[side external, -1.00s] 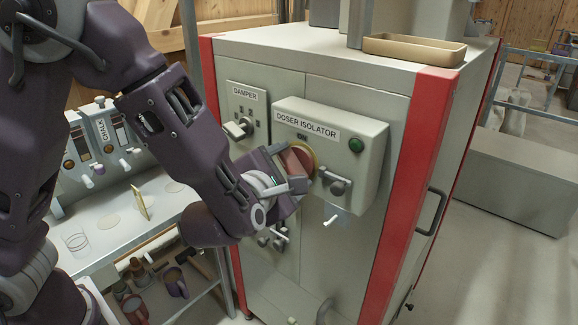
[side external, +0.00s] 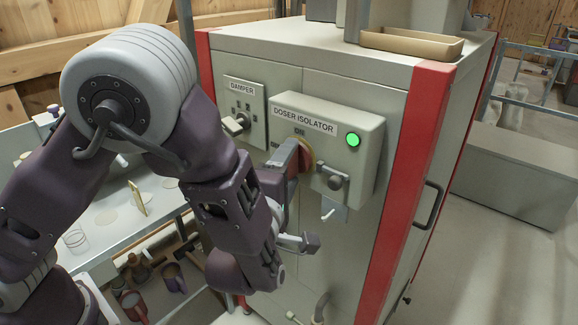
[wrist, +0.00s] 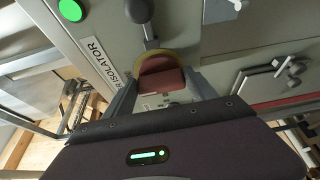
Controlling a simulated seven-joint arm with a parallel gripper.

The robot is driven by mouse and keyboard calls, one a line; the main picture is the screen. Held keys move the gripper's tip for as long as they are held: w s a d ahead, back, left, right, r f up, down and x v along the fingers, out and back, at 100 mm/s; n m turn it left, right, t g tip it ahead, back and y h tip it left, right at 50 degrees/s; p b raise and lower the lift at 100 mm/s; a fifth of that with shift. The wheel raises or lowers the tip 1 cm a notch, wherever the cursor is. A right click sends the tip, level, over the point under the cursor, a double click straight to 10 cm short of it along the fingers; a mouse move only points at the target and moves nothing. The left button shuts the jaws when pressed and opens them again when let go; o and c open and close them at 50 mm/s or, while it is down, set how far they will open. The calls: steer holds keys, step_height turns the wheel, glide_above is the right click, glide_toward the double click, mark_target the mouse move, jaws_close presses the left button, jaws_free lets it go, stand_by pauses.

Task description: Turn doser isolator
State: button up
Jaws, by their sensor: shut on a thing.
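The doser isolator box (side external: 366,128) is on the front of the grey cabinet. Its green lamp (side external: 353,140) is lit bright green, also in the wrist view (wrist: 70,10). The isolator's red handle (side external: 297,160) sits on a yellow ring (side external: 308,152), below an "ON" mark. My gripper (side external: 291,170) is at the handle, partly hidden by my arm. In the wrist view the red handle (wrist: 162,78) lies between the two fingers of my gripper (wrist: 165,92), which is shut on it. A grey latch with a knob (side external: 336,182) is beside the handle.
A damper switch (side external: 236,124) is on a plate left of the box. A small lever (side external: 328,214) is below the box. A tan tray (side external: 412,43) rests on the cabinet top. A cabinet door handle (side external: 428,206) is at the right.

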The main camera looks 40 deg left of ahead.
stand_by(0.6)
steer(key=o, duration=1.4)
steer(key=shift+c, duration=0.2)
steer(key=v, duration=0.7)
